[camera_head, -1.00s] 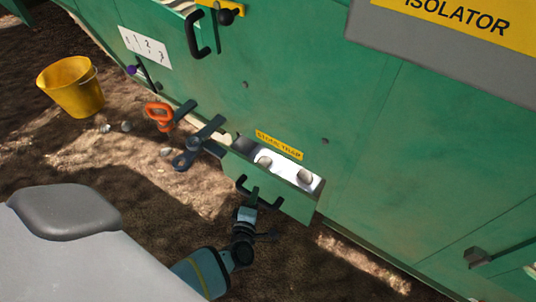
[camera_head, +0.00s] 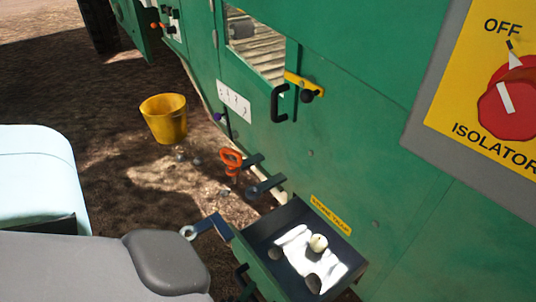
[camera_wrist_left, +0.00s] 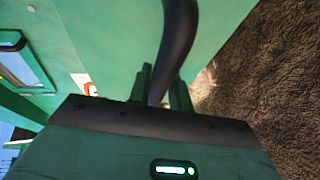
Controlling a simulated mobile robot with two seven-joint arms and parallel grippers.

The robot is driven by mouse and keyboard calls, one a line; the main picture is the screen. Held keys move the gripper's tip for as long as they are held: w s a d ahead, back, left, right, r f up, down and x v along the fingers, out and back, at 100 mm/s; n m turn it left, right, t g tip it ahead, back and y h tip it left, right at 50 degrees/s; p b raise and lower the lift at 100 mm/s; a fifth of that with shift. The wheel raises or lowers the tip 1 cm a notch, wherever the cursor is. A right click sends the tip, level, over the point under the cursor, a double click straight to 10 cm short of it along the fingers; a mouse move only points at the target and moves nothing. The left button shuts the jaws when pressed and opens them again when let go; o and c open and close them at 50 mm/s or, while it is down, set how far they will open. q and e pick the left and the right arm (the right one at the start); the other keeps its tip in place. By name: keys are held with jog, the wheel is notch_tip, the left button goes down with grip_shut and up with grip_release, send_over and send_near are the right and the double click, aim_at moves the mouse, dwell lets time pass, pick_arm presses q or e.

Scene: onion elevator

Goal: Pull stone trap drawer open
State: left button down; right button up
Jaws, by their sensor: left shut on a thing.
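The stone trap drawer (camera_head: 290,215) is a green-fronted box standing out from the green machine wall, low in the head view, below a yellow label (camera_head: 330,215). Its dark inside shows, with a pale stone (camera_head: 318,242) and two darker stones in it. A black drawer handle (camera_head: 243,281) is on its front, partly cut off by the frame's bottom edge. In the left wrist view my left gripper (camera_wrist_left: 165,92) is shut on a black curved handle (camera_wrist_left: 180,35), which passes between its fingers. I cannot make out this gripper in the head view. My right gripper is not in view.
A yellow bucket (camera_head: 164,118) stands on the dirt. The isolator panel (camera_head: 500,75) is at the upper right.

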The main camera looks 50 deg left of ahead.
pick_arm(q)
jog(key=s, duration=0.8)
jog(key=shift+a, duration=0.2)
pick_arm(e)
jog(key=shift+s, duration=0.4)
pick_arm(q)
jog(key=c, duration=1.3)
grip_release()
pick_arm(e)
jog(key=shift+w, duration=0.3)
pick_arm(q)
jog(key=p+v, duration=0.1)
jog(key=v, duration=0.7)
jog(key=shift+p, duration=0.3)
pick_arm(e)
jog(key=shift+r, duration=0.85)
